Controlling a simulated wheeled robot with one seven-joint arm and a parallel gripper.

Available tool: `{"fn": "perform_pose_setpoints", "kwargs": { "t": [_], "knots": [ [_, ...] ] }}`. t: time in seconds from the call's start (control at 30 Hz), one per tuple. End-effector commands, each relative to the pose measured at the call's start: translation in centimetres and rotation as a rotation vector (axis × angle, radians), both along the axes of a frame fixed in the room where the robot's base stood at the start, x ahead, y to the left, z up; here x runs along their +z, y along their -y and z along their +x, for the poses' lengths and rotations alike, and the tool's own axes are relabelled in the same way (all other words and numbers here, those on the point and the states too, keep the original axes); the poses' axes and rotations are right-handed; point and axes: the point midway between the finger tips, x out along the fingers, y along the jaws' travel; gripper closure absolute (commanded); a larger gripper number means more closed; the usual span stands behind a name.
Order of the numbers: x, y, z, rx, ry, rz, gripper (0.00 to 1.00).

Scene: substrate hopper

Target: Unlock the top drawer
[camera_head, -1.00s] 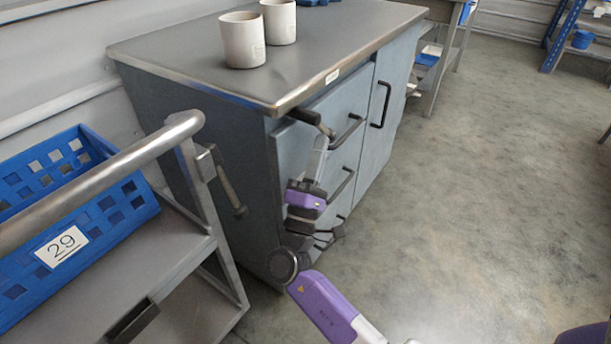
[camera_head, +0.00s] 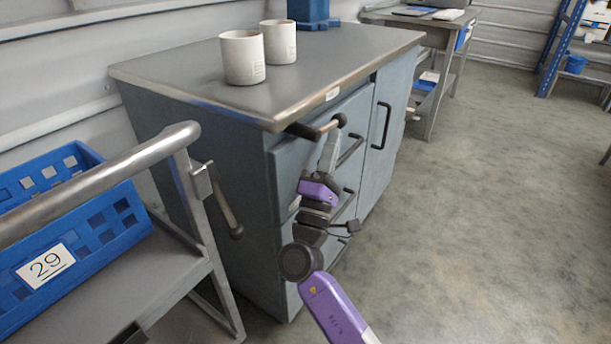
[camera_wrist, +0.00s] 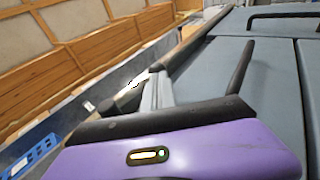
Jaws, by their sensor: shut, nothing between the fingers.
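The top drawer (camera_head: 286,160) is the uppermost blue-grey front of the cabinet, under the worktop's near corner, and appears closed. In the wrist view my fingers (camera_wrist: 158,88) show beside the cabinet's top edge. A dark bar there, likely the drawer handle (camera_wrist: 242,65), is partly hidden by my gripper.
Two white cups (camera_head: 243,58) and a blue object (camera_head: 309,12) stand on the worktop (camera_head: 190,80). A metal cart (camera_head: 100,290) with a blue crate (camera_head: 100,215) stands close at the left. The floor (camera_head: 480,200) at the right is clear.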

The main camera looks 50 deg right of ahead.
Motion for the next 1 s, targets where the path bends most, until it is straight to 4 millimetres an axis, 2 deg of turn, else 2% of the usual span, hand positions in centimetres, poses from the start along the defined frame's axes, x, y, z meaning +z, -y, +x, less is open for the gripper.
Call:
{"fn": "perform_pose_setpoints", "kwargs": {
  "t": [0.7,0.87,1.0],
  "knots": [
    [0.3,0.2,0.0,-0.001,0.001,-0.001,1.0],
    [-0.6,0.2,0.1,-0.001,0.001,0.0,1.0],
    [-2.3,0.2,0.2,0.0,0.0,0.0,1.0]
  ]
}}
